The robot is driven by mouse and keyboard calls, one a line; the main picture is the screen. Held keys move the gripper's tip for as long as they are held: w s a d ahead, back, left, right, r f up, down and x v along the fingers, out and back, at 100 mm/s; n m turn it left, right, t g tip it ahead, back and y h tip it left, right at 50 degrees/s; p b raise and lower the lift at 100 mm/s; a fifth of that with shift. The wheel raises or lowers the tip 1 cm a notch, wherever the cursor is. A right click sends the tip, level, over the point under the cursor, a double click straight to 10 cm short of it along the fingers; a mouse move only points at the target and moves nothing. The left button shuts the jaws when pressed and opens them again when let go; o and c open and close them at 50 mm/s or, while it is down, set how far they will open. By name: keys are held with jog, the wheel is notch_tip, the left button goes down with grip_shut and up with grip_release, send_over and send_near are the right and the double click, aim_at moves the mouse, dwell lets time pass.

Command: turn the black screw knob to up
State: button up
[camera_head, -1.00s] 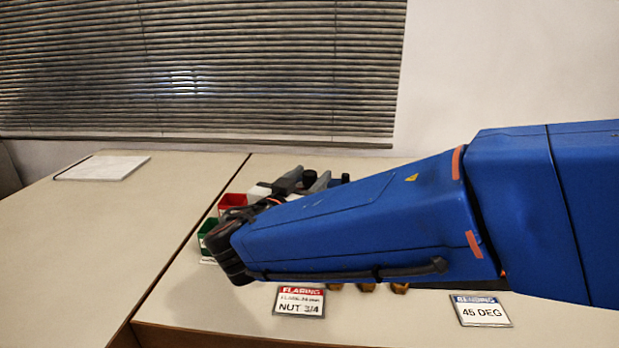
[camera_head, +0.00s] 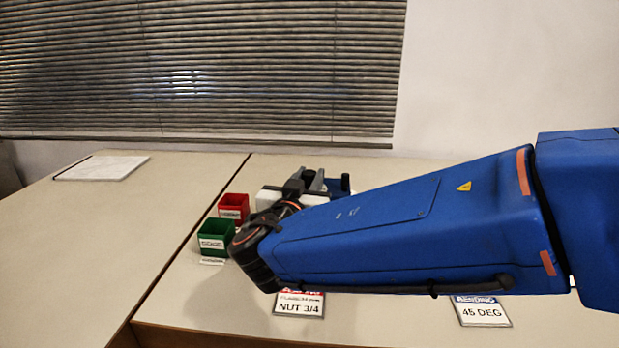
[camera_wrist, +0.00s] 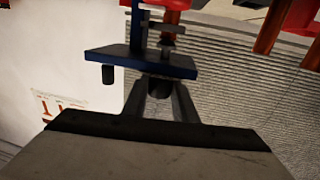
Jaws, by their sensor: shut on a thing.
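In the wrist view a blue bar (camera_wrist: 140,62) crosses above my gripper (camera_wrist: 160,97). A short black knob (camera_wrist: 159,88) sits under the bar, between my fingertips, and my gripper is shut on it. Which way the knob is turned cannot be seen. A second black cylinder (camera_wrist: 108,74) hangs from the bar's left end, apart from my fingers. In the head view my gripper (camera_head: 306,182) reaches away from me, and my arm hides most of the blue device (camera_head: 338,184); the knob is hidden there.
A red bin (camera_head: 234,205) and a green bin (camera_head: 215,238) stand left of my wrist. A NUT 3/4 sign (camera_head: 299,307) and a 45 DEG sign (camera_head: 481,312) lie near the front. A white board (camera_head: 102,167) lies on the left table, otherwise clear. Slatted blinds hang behind.

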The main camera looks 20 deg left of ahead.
jog(key=n+g+y, duration=0.1)
jog(key=n+y, duration=0.1)
jog(key=y, duration=0.1)
jog(key=n+g+y, duration=0.1)
jog(key=n+y, duration=0.1)
jog(key=y, duration=0.1)
jog(key=shift+d+y, duration=0.1)
jog(key=shift+y, duration=0.2)
jog(key=shift+n+g+y, duration=0.8)
jog(key=shift+n+y, duration=0.4)
jog(key=shift+y, duration=0.1)
jog(key=shift+n+g+y, duration=0.5)
jog(key=shift+y, duration=0.1)
jog(key=o, duration=1)
jog(key=shift+o, duration=0.2)
jog(key=shift+s, duration=0.1)
jog(key=v, duration=1.7)
